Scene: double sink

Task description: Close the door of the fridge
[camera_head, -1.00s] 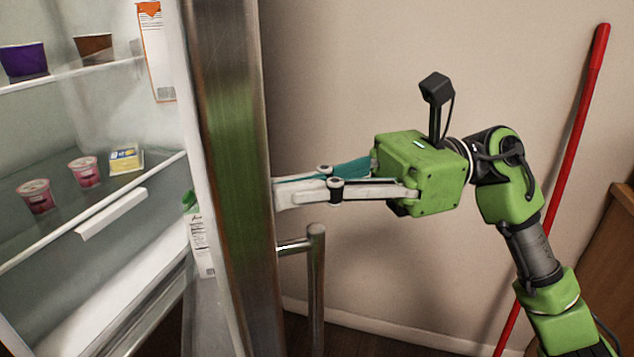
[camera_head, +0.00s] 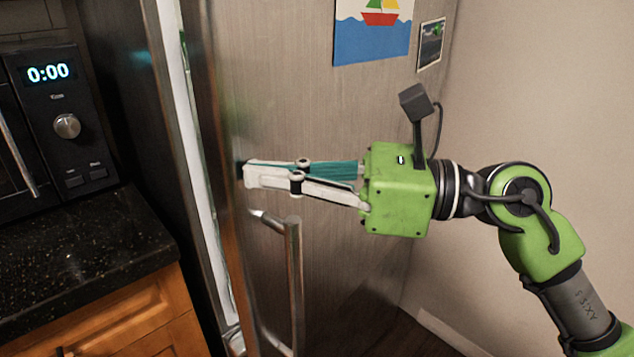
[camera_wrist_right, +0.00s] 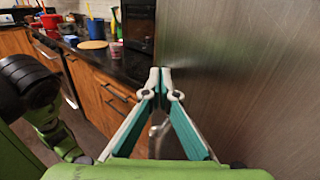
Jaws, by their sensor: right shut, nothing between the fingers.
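The fridge door (camera_head: 345,190) is a brushed steel panel standing slightly ajar. A narrow bright gap (camera_head: 195,150) shows along its left edge, and the shelves inside are hidden. Its vertical bar handle (camera_head: 294,285) is below my right gripper. My right gripper (camera_head: 246,174) is shut and empty, its tips at the outer face of the door near the free edge; I cannot tell if they touch. In the right wrist view the closed fingertips (camera_wrist_right: 160,76) are beside the steel door surface (camera_wrist_right: 250,80). My left gripper is not in view.
A microwave (camera_head: 60,120) stands on a black countertop (camera_head: 80,250) over wooden cabinets (camera_head: 130,330) at the left. A boat picture (camera_head: 372,35) and a small photo (camera_head: 430,45) are on the door. A bare wall (camera_head: 540,100) is at the right.

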